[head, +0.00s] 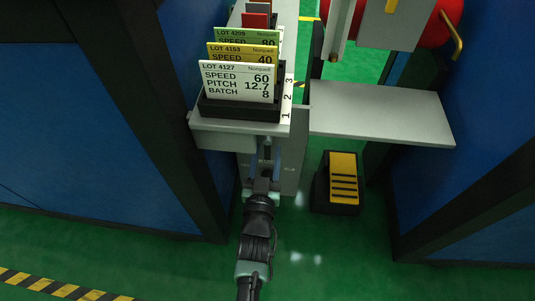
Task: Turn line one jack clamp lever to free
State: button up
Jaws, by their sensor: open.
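My gripper (264,163) is low in the middle of the head view, pointing away from me. Its two fingers are apart, in front of a grey post (290,170) under the card shelf. A small dark part shows near the fingertips, too small to identify, and I see no clear grip on anything. A yellow lever (451,36) stands at the upper right, beside a red roll (432,22). Another short yellow piece (392,6) is on the grey bracket at the top. I cannot tell which part is the line one jack clamp lever.
A shelf (240,127) numbered 1, 2, 3 holds several lot cards, the front one LOT 4127 (238,80), above my gripper. A grey plate (385,112) juts right. A yellow-black pedal (342,183) is on the floor. Blue panels flank both sides; the green floor in front is clear.

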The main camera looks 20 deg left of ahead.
jog(key=shift+w+a, duration=0.15)
jog(key=shift+w, duration=0.45)
jog(key=shift+c, duration=0.2)
grip_shut()
dwell(1.0)
